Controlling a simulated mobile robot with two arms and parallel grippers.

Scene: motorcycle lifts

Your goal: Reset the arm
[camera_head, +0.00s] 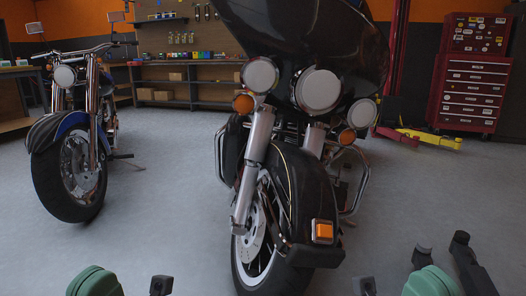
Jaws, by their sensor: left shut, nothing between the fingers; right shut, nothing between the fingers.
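My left arm's end with its gripper (97,282) shows at the bottom left edge as a rounded green part with a small dark block to its right. My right arm's end with its gripper (432,282) shows at the bottom right as a similar green part with dark pieces around it. Both are cut off by the lower frame edge, so the fingers are hard to make out. Both grippers are shut and nothing shows held in them. The right side shows more dark parts, reaching higher, than the left.
A large black motorcycle (300,180) stands close ahead in the middle, its front wheel between my arms. A blue and black motorcycle (75,160) stands at the left. A red tool chest (472,75) and yellow lift part (428,138) are behind right. Grey floor (440,190) is clear at right.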

